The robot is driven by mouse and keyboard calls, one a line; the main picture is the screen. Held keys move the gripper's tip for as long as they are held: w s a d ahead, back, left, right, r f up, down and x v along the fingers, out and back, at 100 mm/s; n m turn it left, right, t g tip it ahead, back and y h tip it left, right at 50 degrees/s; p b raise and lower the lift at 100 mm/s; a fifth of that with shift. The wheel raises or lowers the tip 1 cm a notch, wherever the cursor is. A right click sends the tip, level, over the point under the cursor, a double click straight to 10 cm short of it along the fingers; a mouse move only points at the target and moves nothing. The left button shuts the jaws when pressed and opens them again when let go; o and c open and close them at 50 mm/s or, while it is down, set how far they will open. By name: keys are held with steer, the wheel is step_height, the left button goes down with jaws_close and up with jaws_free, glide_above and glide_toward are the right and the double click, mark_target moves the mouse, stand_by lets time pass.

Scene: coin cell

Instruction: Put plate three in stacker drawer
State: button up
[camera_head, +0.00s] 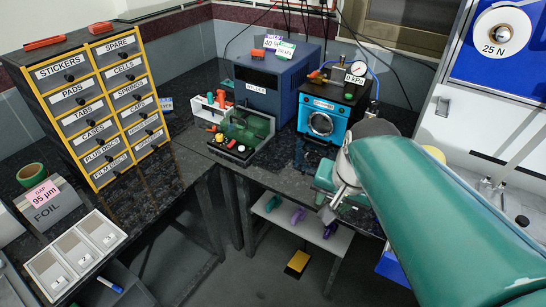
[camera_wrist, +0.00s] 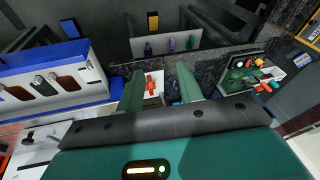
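I cannot make out a drawer labelled stacker; the closest labelled drawers are in the yellow-framed cabinet (camera_head: 142,83). My gripper (camera_wrist: 160,84) has its two green fingers spread apart with nothing gripped; in the head view it is partly hidden by my arm, far to the right of the plates. A white piece with red parts (camera_wrist: 153,84) shows beyond the gap.
A dark blue oven-like box (camera_head: 278,80), a bright blue press with a gauge (camera_head: 322,118) and a green open fixture (camera_head: 245,132) stand on the back bench. A foil box (camera_head: 50,205) stands beside the plates. A low shelf (camera_head: 310,228) lies below.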

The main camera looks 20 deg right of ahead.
steer(key=s+a+r+n+t, duration=0.2)
steer(key=a+n, duration=0.5)
steer(key=a, duration=0.1)
steer(key=shift+s+r+n, duration=0.3)
steer(key=shift+r, duration=0.05)
steer(key=shift+d, duration=0.1)
